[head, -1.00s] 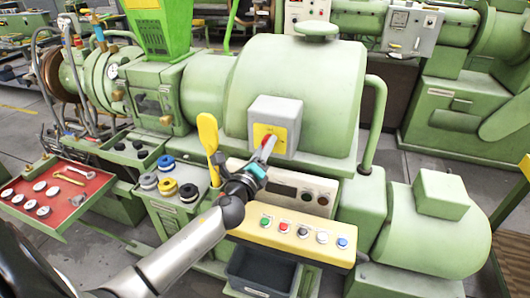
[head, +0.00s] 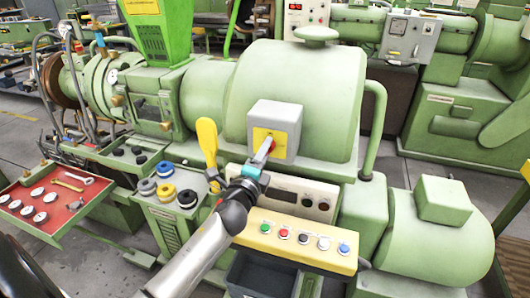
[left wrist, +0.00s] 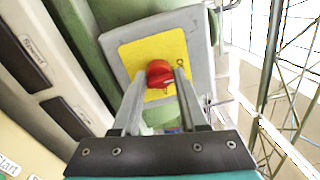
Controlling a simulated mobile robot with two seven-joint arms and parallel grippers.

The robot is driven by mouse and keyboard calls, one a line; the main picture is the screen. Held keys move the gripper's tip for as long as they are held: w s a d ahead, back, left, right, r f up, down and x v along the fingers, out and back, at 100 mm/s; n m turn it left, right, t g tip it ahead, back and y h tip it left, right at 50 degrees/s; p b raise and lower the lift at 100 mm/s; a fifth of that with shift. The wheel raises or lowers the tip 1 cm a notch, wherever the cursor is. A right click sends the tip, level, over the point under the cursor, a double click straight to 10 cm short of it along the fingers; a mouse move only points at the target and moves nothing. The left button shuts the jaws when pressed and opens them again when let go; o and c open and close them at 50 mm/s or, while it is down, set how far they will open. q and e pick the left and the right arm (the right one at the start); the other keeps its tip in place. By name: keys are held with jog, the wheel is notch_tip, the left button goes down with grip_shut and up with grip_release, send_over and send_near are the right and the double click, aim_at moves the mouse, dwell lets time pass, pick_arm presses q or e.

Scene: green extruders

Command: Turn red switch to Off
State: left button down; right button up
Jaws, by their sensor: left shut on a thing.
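The red switch (left wrist: 160,73) is a round knob on a yellow plate (left wrist: 140,56) on the front of a grey box. In the head view the knob (head: 271,145) shows only as a bit of red at the fingertips of my left gripper (head: 264,151). In the left wrist view the two fingers of my left gripper (left wrist: 158,88) reach up to either side of the knob and are shut on it. The plate's lettering is too small to read fully. My right gripper is in neither view.
The grey switch box (head: 285,113) sits on the big green machine (head: 300,75). A yellow paddle-shaped handle (head: 208,140) stands close left of my gripper. A yellow button panel (head: 300,258) lies below. A red tray with tools (head: 62,205) is at the left.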

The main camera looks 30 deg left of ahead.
pick_arm(q)
jog(key=shift+f, duration=0.15)
jog(key=shift+c, duration=2.3)
grip_release()
jog(key=shift+s, duration=0.1)
jog(key=b+v, duration=0.2)
jog(key=v, duration=1.3)
